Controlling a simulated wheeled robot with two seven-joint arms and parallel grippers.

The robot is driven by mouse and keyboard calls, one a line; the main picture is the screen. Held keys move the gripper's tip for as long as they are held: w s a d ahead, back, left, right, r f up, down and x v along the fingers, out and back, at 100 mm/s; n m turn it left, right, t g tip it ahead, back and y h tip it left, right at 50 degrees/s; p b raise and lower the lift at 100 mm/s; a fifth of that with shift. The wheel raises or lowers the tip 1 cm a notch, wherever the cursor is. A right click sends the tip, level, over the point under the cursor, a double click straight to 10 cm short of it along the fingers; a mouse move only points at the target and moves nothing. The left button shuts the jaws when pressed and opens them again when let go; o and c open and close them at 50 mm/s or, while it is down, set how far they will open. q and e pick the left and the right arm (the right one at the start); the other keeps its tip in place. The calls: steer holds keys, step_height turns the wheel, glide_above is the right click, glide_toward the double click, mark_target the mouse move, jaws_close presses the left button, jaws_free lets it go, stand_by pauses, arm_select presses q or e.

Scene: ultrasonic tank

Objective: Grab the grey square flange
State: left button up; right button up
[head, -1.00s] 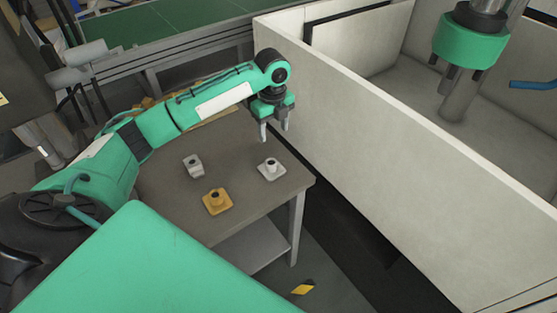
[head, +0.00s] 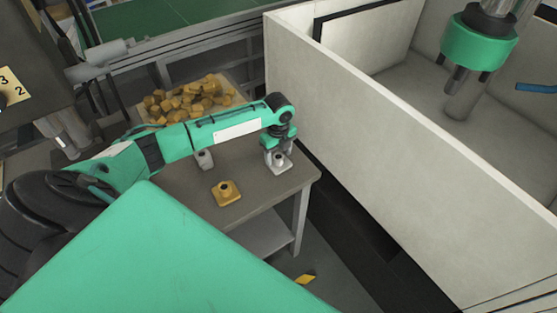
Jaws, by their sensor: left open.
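The grey square flange (head: 279,168) is light grey, with a square base and a round hub. It lies near the right corner of the table, close to the tank wall. My left gripper (head: 278,156) is open, pointing down, right at the flange, with its fingers about the hub. Whether the fingers touch it I cannot tell. The gripper and wrist hide part of the flange. A second grey part (head: 204,159) stands to the left, partly behind my left arm. My right gripper is not in view.
An orange square flange (head: 226,193) lies in front on the table (head: 250,199). A bin of several orange parts (head: 158,119) is behind my arm. The white tank wall (head: 380,127) rises close right of the gripper. A green-banded cylinder (head: 478,43) hangs over the tank.

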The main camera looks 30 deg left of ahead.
arm_select(q)
steer(key=c, duration=1.2)
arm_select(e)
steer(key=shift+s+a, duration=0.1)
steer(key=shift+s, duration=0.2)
arm_select(q)
steer(key=shift+r, duration=0.1)
